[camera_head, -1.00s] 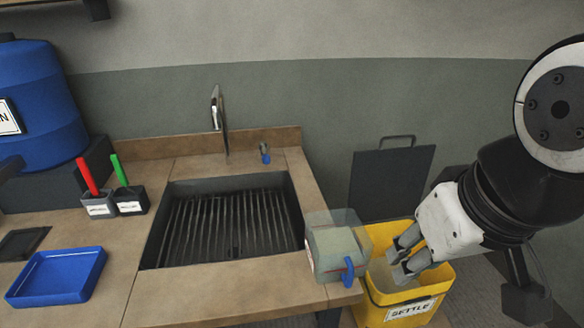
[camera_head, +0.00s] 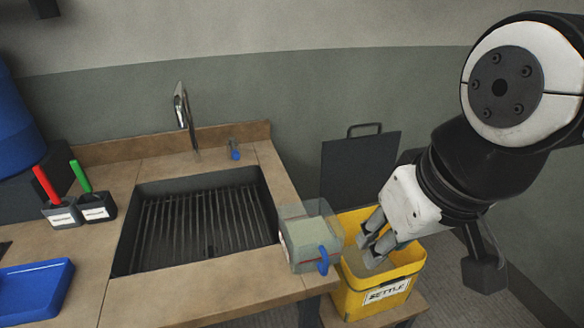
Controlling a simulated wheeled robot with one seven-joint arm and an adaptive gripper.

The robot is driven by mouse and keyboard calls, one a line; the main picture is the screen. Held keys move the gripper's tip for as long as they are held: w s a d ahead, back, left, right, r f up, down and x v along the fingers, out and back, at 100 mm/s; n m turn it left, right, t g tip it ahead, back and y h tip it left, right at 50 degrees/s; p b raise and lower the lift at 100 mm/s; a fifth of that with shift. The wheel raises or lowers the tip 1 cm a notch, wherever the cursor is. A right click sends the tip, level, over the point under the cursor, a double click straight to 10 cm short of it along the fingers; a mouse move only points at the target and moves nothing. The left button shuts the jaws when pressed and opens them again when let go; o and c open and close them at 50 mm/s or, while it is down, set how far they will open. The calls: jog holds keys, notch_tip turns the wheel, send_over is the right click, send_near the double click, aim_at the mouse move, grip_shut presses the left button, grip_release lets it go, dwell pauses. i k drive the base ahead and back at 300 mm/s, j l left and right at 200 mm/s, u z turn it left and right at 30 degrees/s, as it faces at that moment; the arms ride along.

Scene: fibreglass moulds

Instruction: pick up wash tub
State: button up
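A clear, boxy tub (camera_head: 296,240) with pale contents and a blue handle or tap (camera_head: 322,262) sits at the right edge of the counter, beside the sink. It appears to be the wash tub, though no readable label confirms this. My gripper (camera_head: 368,250) is to its right, over a yellow bin (camera_head: 350,300) labelled "SETTLE". Its two fingers point down and left, apart, with nothing visible between them. The gripper and the tub do not appear to touch. The bin's inside is partly hidden by the fingers.
A sink with a ribbed grid (camera_head: 200,220) and a tap (camera_head: 186,115) fills the middle counter (camera_head: 210,290). A dark panel (camera_head: 355,170) stands behind the bin.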

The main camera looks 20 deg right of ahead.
aim_at(312, 238)
jog(key=j+z, duration=0.25)
jog(key=j, duration=0.2)
jog(key=k+j+z, duration=0.2)
jog(key=j, duration=0.25)
jog(key=k+j+z, duration=0.1)
jog(key=j+z, duration=0.15)
jog(key=j, duration=0.2)
jog(key=k+j+z, duration=0.2)
jog(key=j, duration=0.2)
jog(key=k+j+z, duration=0.25)
jog(key=j, duration=0.15)
jog(key=i, duration=0.1)
